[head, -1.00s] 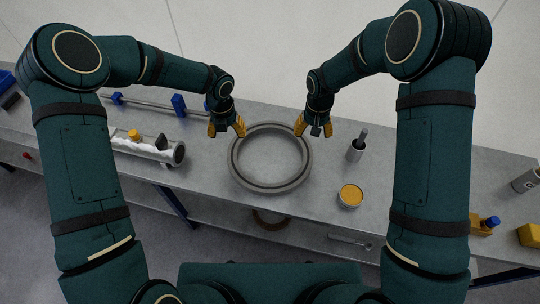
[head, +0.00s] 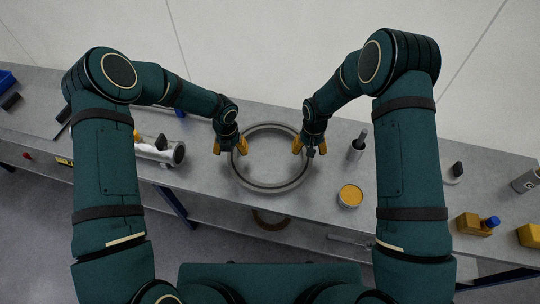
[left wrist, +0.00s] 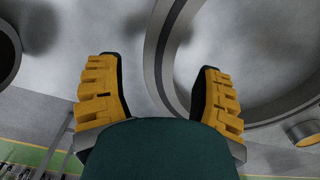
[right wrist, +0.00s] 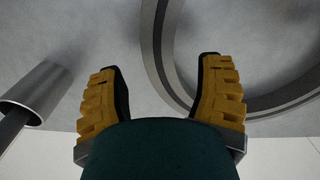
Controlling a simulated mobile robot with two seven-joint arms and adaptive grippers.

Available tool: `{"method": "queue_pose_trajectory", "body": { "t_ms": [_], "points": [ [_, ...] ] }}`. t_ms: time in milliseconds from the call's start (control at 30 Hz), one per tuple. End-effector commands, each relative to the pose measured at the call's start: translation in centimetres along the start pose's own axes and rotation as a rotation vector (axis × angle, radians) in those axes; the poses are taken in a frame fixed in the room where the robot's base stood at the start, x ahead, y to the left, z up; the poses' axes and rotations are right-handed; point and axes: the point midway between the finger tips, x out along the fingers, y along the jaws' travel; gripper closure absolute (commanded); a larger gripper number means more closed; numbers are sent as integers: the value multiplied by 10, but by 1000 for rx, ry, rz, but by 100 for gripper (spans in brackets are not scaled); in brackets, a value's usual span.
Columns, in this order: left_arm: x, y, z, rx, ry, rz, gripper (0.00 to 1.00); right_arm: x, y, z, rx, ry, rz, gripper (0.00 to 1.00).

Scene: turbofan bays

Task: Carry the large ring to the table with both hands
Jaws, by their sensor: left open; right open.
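The large grey ring (head: 270,187) lies flat on the grey workbench (head: 215,205) in the head view. My left gripper (head: 231,150) is open at the ring's left far side, and my right gripper (head: 310,150) is open at its right far side. In the left wrist view, the ring's wall (left wrist: 160,70) passes between the open yellow fingers (left wrist: 158,80). In the right wrist view, the ring's wall (right wrist: 158,60) also shows between the open fingers (right wrist: 160,75). I cannot tell whether any finger touches the ring.
A metal cylinder (head: 160,152) lies left of the ring. A cup with a dark tool (head: 356,150) and a tin with yellow contents (head: 350,196) stand to its right. Yellow blocks (head: 472,226) sit at the far right. Another ring (head: 271,220) shows on the lower shelf.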

Motion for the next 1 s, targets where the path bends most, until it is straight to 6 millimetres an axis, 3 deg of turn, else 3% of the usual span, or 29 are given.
{"method": "queue_pose_trajectory", "body": {
  "t_ms": [100,300,733,900,933,1000],
  "points": [
    [19,0,-1,0,2,1,33,19,0,1,0,-2,0,33],
    [38,0,0,0,1,-1,33,38,0,0,0,-1,0,33],
    [42,0,0,0,-1,0,35,42,0,0,0,1,-1,35],
    [42,0,0,0,0,0,95,42,0,0,0,1,-1,95],
    [42,0,0,0,0,0,100,42,0,0,0,1,0,100],
    [43,0,0,0,0,0,100,43,0,0,0,0,0,100]
  ]
}}
